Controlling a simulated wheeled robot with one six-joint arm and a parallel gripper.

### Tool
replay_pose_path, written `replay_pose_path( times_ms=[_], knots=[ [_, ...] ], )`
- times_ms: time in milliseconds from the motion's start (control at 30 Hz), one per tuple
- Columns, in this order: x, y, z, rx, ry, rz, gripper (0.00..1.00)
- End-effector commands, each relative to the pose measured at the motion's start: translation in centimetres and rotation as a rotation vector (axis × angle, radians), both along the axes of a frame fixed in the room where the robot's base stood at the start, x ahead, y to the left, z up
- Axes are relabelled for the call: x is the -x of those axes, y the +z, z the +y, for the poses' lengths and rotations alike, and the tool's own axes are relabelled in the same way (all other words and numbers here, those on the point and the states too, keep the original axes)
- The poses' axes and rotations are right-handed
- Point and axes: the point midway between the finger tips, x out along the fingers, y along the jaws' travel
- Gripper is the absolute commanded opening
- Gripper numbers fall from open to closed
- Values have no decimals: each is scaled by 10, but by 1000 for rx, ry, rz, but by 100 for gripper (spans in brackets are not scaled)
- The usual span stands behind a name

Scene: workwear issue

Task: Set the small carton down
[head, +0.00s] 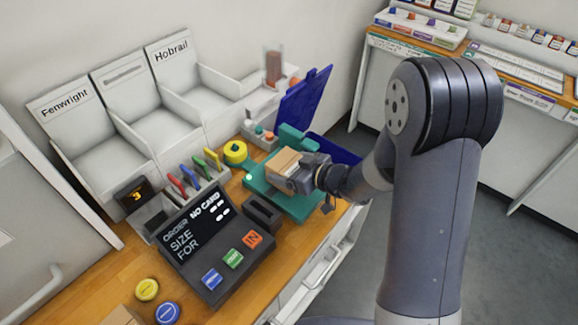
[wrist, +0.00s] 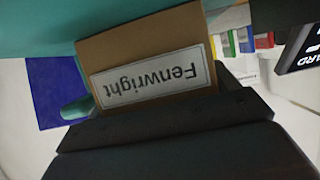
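The small carton (head: 284,161) is a brown box over the teal stand (head: 258,183) on the wooden counter. In the wrist view the carton (wrist: 140,45) fills the upper middle, with a white label reading "Fenwright" upside down. My gripper (head: 292,177) reaches in from the right and is shut on the carton. In the wrist view its dark body (wrist: 165,130) covers the carton's lower edge. I cannot tell whether the carton's underside touches the teal stand.
A black order terminal (head: 205,262) reads "NO CARD". White bins (head: 110,160) marked Fenwright and Hobrail stand behind. Coloured cards (head: 190,176), a yellow tape roll (head: 235,152) and a blue open lid (head: 304,97) are close by. The front counter has bare wood (head: 100,290).

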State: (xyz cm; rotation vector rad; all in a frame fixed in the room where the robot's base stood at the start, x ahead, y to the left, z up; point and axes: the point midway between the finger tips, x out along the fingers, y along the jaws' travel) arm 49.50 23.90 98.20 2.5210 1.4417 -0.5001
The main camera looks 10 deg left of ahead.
Motion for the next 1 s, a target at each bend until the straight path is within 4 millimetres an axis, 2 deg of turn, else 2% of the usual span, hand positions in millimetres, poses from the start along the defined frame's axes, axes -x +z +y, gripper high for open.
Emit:
replay_pose_path(
  times_ms=[33, 233, 567, 1000],
  knots=[
    [0, 0, 0, 0, 0, 0, 85],
    [0, 0, 0, 0, 0, 0, 100],
    [0, 5, -1, 0, -1, 0, 100],
    [40, 37, -71, 0, -6, -2, 100]
  ],
)
